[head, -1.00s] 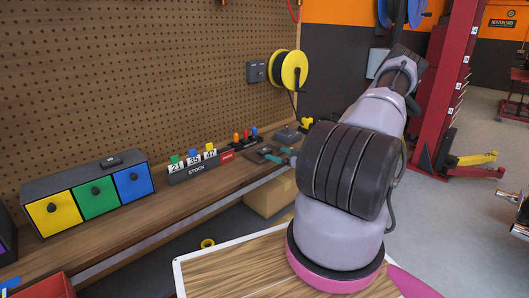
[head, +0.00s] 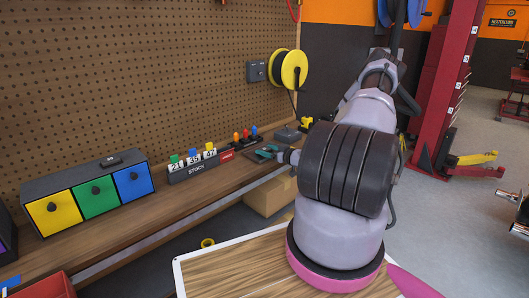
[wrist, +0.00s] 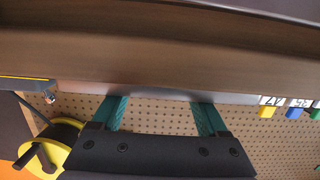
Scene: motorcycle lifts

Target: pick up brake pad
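I cannot pick out a brake pad for certain. A small dark flat piece (head: 262,155) lies on the wooden bench at my gripper in the head view; it may be the pad, but the fingers partly cover it. My gripper (head: 271,150) has teal fingers and is at the bench's far part, right of the stock rack. In the wrist view my gripper (wrist: 162,100) has its two fingers well apart, with no object seen between them. A brown bench surface spans the top of that view.
The stock rack (head: 193,170) and a red box (head: 226,156) stand left of my gripper. A dark grey block (head: 287,134) lies behind it. A yellow reel (head: 294,70) hangs on the pegboard (head: 150,80). Coloured drawers (head: 96,199) stand at the left.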

